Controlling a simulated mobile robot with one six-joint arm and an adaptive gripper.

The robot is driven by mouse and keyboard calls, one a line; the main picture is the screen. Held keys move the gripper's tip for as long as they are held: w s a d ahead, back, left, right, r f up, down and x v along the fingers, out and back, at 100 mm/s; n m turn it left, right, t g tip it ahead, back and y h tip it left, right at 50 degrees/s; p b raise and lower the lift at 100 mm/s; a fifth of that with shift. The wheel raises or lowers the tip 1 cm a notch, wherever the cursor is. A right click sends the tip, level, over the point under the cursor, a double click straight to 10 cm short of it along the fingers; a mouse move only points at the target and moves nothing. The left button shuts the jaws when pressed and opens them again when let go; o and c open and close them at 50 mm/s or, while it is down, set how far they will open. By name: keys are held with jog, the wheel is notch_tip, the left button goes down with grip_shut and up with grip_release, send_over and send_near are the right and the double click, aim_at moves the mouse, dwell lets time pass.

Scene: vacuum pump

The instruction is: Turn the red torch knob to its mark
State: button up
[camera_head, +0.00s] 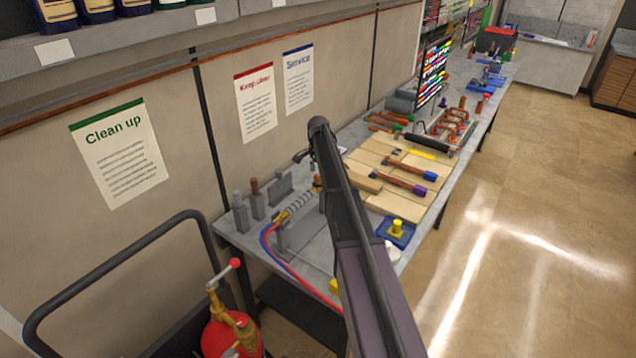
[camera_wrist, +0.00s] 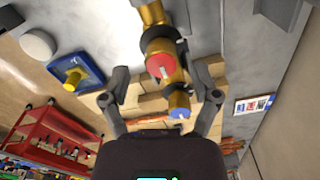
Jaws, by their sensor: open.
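The red torch knob (camera_wrist: 160,66) shows in the wrist view as a round red face on the side of the brass torch body (camera_wrist: 158,46). A small pale mark shows near its lower edge. A blue knob (camera_wrist: 180,113) sits on the torch below it. My gripper (camera_wrist: 164,97) is open, one finger on each side of the torch, with visible gaps to the red knob. In the head view the brass torch (camera_head: 287,212) rests in a grey holder at the near end of the bench; my arm hides its knobs and much of my gripper.
Red and blue hoses (camera_head: 272,254) run from the torch toward the red cylinder (camera_head: 229,338). Grey posts (camera_head: 241,215) stand left of the torch. Wooden boards (camera_head: 395,200), a blue tray with a yellow part (camera_head: 397,231) and a black cart rail (camera_head: 120,262) are nearby.

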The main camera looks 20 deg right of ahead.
jog(key=shift+f+b, duration=0.8)
jog(key=shift+f, duration=0.3)
grip_shut()
jog(key=shift+a, duration=0.15)
